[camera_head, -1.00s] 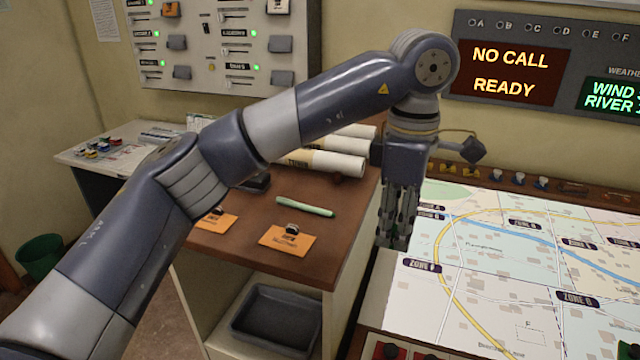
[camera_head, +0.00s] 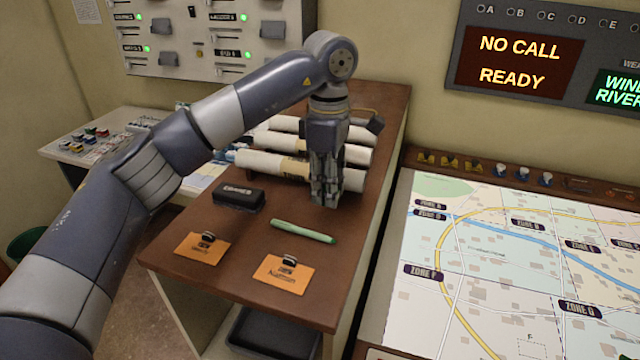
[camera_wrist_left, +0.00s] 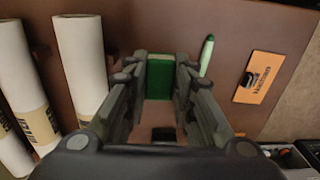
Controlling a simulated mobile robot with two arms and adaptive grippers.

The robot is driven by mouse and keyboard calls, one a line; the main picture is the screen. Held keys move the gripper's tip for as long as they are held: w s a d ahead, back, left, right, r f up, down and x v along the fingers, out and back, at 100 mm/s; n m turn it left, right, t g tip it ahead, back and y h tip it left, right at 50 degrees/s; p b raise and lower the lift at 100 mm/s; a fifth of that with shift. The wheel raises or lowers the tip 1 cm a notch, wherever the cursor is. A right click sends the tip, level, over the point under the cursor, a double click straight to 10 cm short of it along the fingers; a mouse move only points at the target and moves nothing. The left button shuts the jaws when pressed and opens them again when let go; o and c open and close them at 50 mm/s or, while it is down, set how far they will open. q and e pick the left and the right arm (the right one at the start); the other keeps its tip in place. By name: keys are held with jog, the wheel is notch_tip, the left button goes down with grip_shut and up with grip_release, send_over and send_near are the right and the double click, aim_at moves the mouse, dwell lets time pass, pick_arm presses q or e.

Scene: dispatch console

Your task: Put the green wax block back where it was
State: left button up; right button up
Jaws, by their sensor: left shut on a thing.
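The green wax block (camera_wrist_left: 158,78) shows in the left wrist view between the two fingers of my left gripper (camera_wrist_left: 158,92), which is shut on it. In the head view my left gripper (camera_head: 326,198) points down over the brown cabinet top (camera_head: 225,285), close to the white paper rolls. The fingers hide the block there, and I cannot tell whether it touches the cabinet top. My right gripper is not in view.
A light green marker (camera_head: 303,231) lies just in front of the gripper. Two orange cards with black clips (camera_head: 202,248) (camera_head: 283,275) lie nearer the front edge. A black eraser (camera_head: 238,196) is at left. White rolls (camera_head: 270,166) lie behind. The map table (camera_head: 480,250) is at right.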

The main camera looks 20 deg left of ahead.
pick_arm(q)
jog(key=shift+w+a+f+p, duration=0.25)
jog(key=shift+w+a+p, duration=0.2)
jog(key=shift+a, duration=0.3)
notch_tip(320, 180, down, 3)
jog(key=shift+r+p, duration=0.1)
jog(key=shift+p, duration=0.85)
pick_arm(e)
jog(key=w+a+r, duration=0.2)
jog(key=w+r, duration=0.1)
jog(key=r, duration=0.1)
pick_arm(q)
jog(key=shift+f, duration=0.2)
jog(key=o, duration=0.6)
jog(key=shift+s+f, duration=0.1)
jog(key=shift+f, duration=0.05)
jog(key=o, duration=0.4)
jog(key=shift+o, duration=0.2)
jog(key=shift+r, duration=0.3)
notch_tip(320, 180, up, 4)
jog(key=b, duration=0.2)
jog(key=shift+b, duration=0.4)
notch_tip(320, 180, up, 7)
jog(key=shift+f+b, duration=0.2)
jog(key=shift+b, duration=0.4)
jog(key=shift+r, duration=0.6)
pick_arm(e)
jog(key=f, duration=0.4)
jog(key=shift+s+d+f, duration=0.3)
